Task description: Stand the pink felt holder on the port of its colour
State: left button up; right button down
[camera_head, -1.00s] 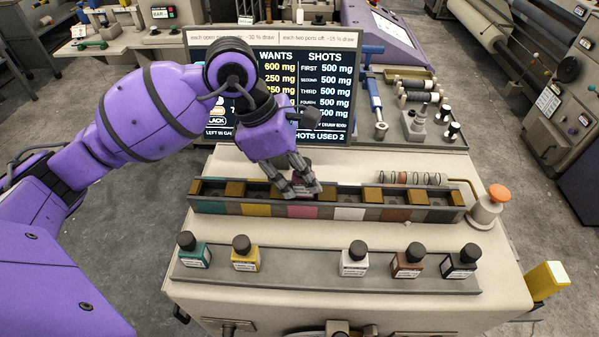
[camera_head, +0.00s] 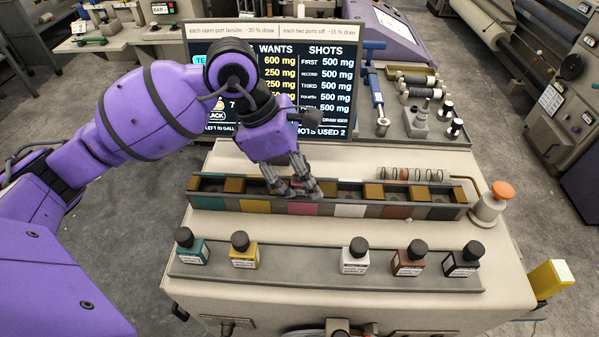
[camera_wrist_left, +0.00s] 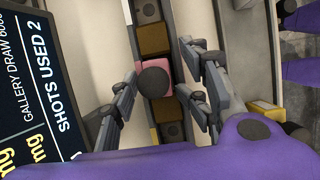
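The pink felt holder (camera_wrist_left: 143,72), with a round dark cap, stands in the port rack (camera_wrist_left: 172,132) in the left wrist view, between two tan blocks. In the head view it is mostly hidden behind my fingers, above the rack's pink tile (camera_head: 304,208). My left gripper (camera_head: 294,189) is down at the rack. In the left wrist view its fingers (camera_wrist_left: 156,95) are spread on both sides of the holder, with gaps showing. Whether the holder is fully seated cannot be seen. My right gripper is not in view.
A front tray (camera_head: 318,275) holds a green (camera_head: 193,250), a yellow (camera_head: 244,256), a white (camera_head: 354,261), a brown (camera_head: 408,263) and a black bottle (camera_head: 462,264). A screen (camera_head: 330,100) stands behind the rack. An orange-topped knob (camera_head: 499,192) is at its right end.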

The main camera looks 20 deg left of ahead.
pick_arm(q)
jog(key=shift+a, duration=0.1)
jog(key=shift+r, duration=0.1)
jog(key=shift+w+a+r+p, duration=0.1)
jog(key=shift+a+r+p, duration=0.1)
jog(key=shift+r+p, duration=0.55)
jog(key=v, duration=1.1)
jog(key=shift+r+b, duration=0.3)
jog(key=shift+b, duration=0.15)
